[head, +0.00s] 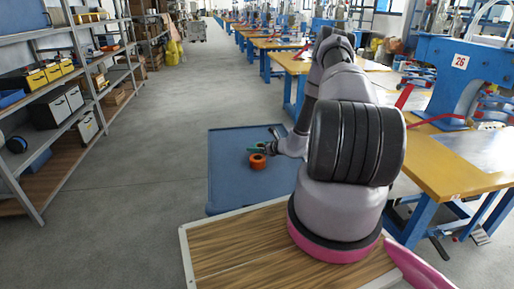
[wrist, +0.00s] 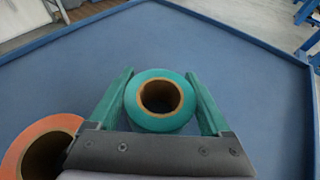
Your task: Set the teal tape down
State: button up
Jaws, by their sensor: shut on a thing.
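The teal tape (wrist: 160,117) is a roll with a brown cardboard core. In the wrist view it sits between the two teal fingers of my gripper (wrist: 160,104), which is shut on it. In the head view my gripper (head: 268,142) is over the blue tray-like surface (head: 228,180), and the teal tape (head: 257,149) is small there and partly hidden. An orange tape roll (head: 258,161) rests on the blue surface close by; it also shows at the lower left of the wrist view (wrist: 22,145). I cannot tell whether the teal tape touches the surface.
The blue surface has a raised rim (wrist: 240,32) and is bare beyond the teal tape. A wood-grained board (head: 225,250) lies in front. Yellow-topped workbenches (head: 440,150) with blue machines stand at right, metal shelves (head: 75,60) at left. The grey floor between is open.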

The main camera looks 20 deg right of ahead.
jog(key=o, duration=1.2)
jog(key=shift+f, duration=0.15)
jog(key=shift+c, duration=0.2)
